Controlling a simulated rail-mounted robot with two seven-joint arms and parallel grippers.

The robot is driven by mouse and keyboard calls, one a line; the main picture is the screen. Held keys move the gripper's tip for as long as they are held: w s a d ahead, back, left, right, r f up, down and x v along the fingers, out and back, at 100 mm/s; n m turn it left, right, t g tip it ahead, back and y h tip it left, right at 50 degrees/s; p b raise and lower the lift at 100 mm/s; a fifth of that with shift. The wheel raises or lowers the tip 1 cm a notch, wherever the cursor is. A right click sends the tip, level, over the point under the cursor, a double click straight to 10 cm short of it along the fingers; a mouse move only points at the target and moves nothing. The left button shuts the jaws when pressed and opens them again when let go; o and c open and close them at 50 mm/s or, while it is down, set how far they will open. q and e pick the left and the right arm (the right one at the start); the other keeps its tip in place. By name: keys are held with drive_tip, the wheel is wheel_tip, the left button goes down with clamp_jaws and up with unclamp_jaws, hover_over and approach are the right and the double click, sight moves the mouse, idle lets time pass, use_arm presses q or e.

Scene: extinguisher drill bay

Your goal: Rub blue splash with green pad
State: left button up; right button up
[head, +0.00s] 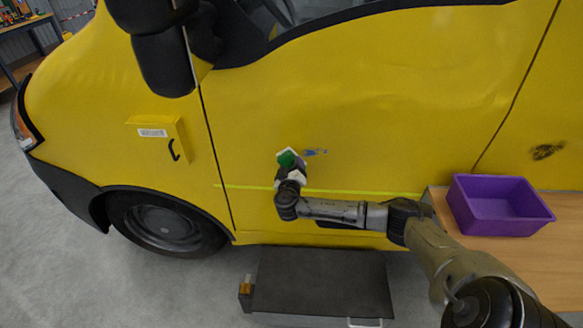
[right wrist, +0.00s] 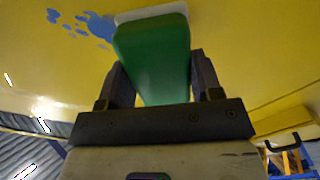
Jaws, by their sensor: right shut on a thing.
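The blue splash (head: 316,153) is a small blue mark on the yellow van door. It shows larger at the upper left of the right wrist view (right wrist: 85,24). My right gripper (head: 287,170) is shut on the green pad (head: 286,158), which has a white face toward the door. In the right wrist view the green pad (right wrist: 155,55) sits between the two fingers, close to the yellow panel, just right of the splash and at its edge. I cannot tell whether the pad touches the panel. My left gripper is not in view.
A dark smudge (head: 546,151) marks the van's panel at the right. A purple bin (head: 499,206) stands on a wooden table (head: 570,215). A yellow box (head: 158,133) is on the van's front side. A dark low platform (head: 320,280) lies below the door.

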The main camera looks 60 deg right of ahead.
drive_tip(key=shift+w+d+b, duration=0.25)
drive_tip(key=shift+d+b, duration=0.2)
drive_tip(key=shift+d, duration=0.15)
drive_tip(key=shift+w+d+b, duration=0.25)
drive_tip(key=shift+d+b, duration=0.15)
drive_tip(key=shift+d, duration=0.05)
idle(0.4)
